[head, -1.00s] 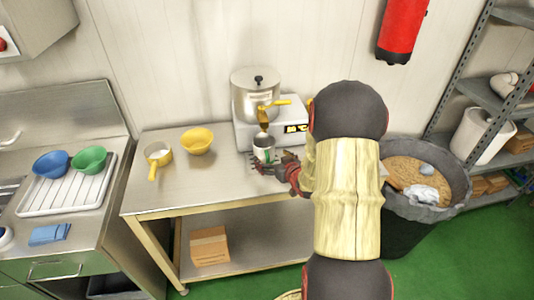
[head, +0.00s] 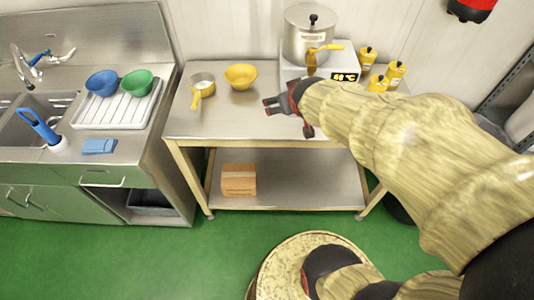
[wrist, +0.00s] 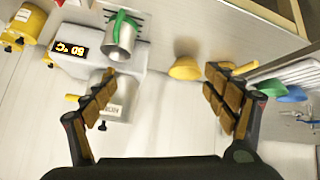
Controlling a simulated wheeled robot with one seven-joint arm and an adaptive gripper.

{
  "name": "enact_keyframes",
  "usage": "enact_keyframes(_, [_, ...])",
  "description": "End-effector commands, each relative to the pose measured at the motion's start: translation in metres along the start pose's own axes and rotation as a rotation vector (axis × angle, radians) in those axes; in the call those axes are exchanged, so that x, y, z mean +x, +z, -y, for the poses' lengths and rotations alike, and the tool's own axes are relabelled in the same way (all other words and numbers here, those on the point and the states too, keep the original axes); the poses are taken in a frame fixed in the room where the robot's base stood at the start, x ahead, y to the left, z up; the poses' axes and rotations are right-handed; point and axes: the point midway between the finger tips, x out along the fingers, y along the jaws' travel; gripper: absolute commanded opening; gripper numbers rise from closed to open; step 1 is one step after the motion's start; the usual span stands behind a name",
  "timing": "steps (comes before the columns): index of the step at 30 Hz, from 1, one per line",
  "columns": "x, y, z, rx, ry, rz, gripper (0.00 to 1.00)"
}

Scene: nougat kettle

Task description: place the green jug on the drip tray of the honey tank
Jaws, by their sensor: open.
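The green jug (wrist: 121,38), a metal cup with a green handle, shows in the wrist view, standing upright on the slotted drip tray (wrist: 142,20) in front of the honey tank (wrist: 117,104). In the head view my arm hides the jug and the tray, while the tank's steel pot (head: 305,42) shows behind, on its white base with a temperature display. My gripper (head: 268,106) is over the table, left of the tank's front. In the wrist view its fingers (wrist: 160,88) are spread, with nothing between them and apart from the jug.
A yellow-handled pan (head: 203,80) and a yellow bowl (head: 241,74) are on the table (head: 222,124) left of my gripper. Several yellow bottles (head: 378,83) stand right of the tank. A sink counter with a drying rack (head: 112,112) is at the left. Front-left tabletop is clear.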

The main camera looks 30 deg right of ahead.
Motion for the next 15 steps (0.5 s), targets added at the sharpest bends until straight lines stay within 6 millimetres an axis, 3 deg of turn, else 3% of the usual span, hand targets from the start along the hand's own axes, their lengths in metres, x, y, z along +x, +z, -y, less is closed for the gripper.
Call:
enact_keyframes(1, [-0.029, 0.001, 0.022, -0.013, -0.03, 0.02, 0.85])
enact_keyframes(3, [-0.066, 0.015, 0.047, -0.022, -0.074, 0.075, 0.85])
enact_keyframes(9, [-0.153, 0.066, 0.1, -0.072, -0.217, 0.212, 0.85])
enact_keyframes(12, [-0.179, 0.084, 0.112, -0.092, -0.264, 0.256, 0.85])
enact_keyframes(15, [-0.191, 0.094, 0.117, -0.104, -0.288, 0.279, 0.85])
